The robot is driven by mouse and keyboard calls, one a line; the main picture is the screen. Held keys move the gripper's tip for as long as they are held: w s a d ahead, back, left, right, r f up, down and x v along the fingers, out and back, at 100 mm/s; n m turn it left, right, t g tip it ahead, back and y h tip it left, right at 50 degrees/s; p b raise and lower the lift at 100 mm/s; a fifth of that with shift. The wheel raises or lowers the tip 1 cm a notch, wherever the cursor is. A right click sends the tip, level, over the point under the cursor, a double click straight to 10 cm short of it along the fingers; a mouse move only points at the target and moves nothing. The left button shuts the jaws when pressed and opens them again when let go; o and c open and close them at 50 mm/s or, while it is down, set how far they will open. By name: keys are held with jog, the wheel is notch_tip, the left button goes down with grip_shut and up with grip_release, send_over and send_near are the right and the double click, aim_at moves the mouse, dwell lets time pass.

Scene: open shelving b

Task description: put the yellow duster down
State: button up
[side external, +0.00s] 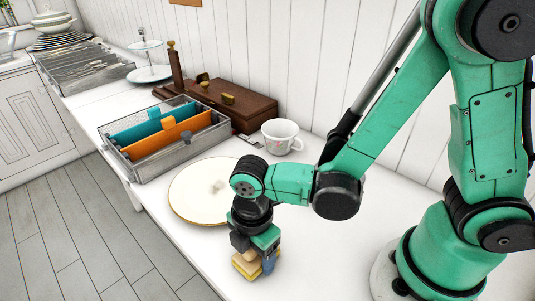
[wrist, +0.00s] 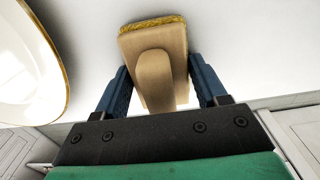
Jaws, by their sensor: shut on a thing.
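The yellow duster (side external: 247,265) has a tan wooden-looking body with a handle and a yellow layer on its underside. My gripper (side external: 258,259) is shut on it, near the front edge of the white table. In the wrist view the duster (wrist: 154,52) sits between the two blue fingers of my gripper (wrist: 160,88), with its yellow edge at the far end. The duster is over or on the table surface; I cannot tell whether it touches.
A gold-rimmed white plate (side external: 190,203) lies just behind and left of my gripper. A white cup (side external: 282,136), a brown wooden box (side external: 240,106) and a grey bin (side external: 150,170) with teal and orange items stand further back. The table right of my gripper is bare up to my base.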

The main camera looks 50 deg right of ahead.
jog(key=o, duration=1.2)
jog(key=shift+o, duration=0.2)
notch_tip(320, 180, up, 12)
jog(key=shift+f, duration=0.1)
jog(key=shift+w+d+r+m, duration=0.1)
jog(key=shift+d+r+m, duration=0.1)
jog(key=shift+d+m, duration=0.1)
jog(key=w+d+r+m+t, duration=0.1)
jog(key=w+d+m+t, duration=0.2)
jog(key=d+m+t, duration=0.4)
jog(key=d+m, duration=0.5)
jog(key=m, duration=0.5)
jog(key=shift+d+r, duration=0.2)
